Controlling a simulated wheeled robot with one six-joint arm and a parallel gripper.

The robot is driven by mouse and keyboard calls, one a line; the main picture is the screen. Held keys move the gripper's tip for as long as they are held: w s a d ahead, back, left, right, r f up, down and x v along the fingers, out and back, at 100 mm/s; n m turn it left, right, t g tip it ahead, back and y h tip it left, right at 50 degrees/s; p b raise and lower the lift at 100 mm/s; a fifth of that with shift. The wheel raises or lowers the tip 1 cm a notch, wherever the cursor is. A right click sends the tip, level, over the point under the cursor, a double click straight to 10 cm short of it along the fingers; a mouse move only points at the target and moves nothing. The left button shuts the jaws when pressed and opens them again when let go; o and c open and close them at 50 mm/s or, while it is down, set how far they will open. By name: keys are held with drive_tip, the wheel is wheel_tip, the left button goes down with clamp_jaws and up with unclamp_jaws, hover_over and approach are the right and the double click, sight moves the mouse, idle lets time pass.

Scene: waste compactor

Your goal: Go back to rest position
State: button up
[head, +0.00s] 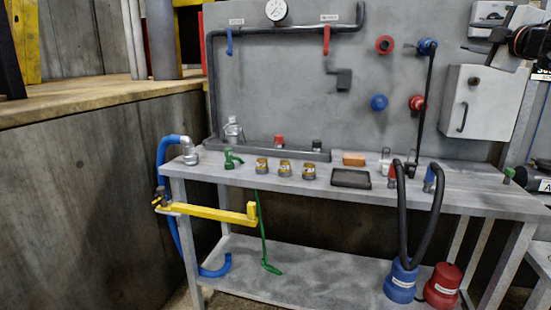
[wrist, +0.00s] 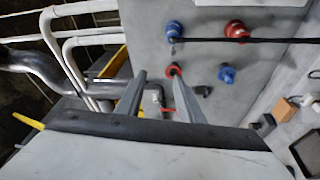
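My gripper (wrist: 160,78) shows in the wrist view with its two grey fingers spread apart and nothing between them. Part of my arm (head: 515,35) shows at the top right of the head view, in front of the panel near the grey cabinet (head: 482,100). The fingers point towards the grey back panel (head: 290,95), with a red handle (wrist: 174,70) seen just beyond them. I cannot tell from the wrist view how far the fingers are from the panel.
A grey workbench (head: 225,175) carries brass fittings (head: 285,168), a black tray (head: 351,179) and hoses. A yellow bar (head: 210,212) juts from its left side. A wooden ledge (head: 110,92) runs along the left.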

drive_tip(key=s+a+f+m+g+h, duration=0.25)
drive_tip(key=s+f+m, duration=0.25)
drive_tip(key=f, duration=0.6)
drive_tip(key=s+a+f+m+g+h, duration=0.1)
drive_tip(key=s+a+f+m+g, duration=0.35)
drive_tip(key=f, duration=0.65)
drive_tip(key=s+a+f+m+g+h, duration=0.1)
drive_tip(key=s+a+f+m+h, duration=0.1)
drive_tip(key=s+f+m, duration=0.65)
drive_tip(key=s+a+f+g+y, duration=0.2)
drive_tip(key=s+a+f, duration=0.2)
drive_tip(key=f, duration=0.4)
drive_tip(key=s+a+f+n+g+y, duration=0.1)
drive_tip(key=s+a+f+g+y, duration=0.1)
drive_tip(key=s+a+f, duration=0.3)
drive_tip(key=s+a+f+n+g+y, duration=0.1)
drive_tip(key=s+a+f+g+y, duration=0.1)
drive_tip(key=s+a+f, duration=0.2)
wheel_tip(320, 180, down, 7)
drive_tip(key=s, duration=0.3)
drive_tip(key=shift+a+g, duration=0.15)
drive_tip(key=shift+g, duration=0.25)
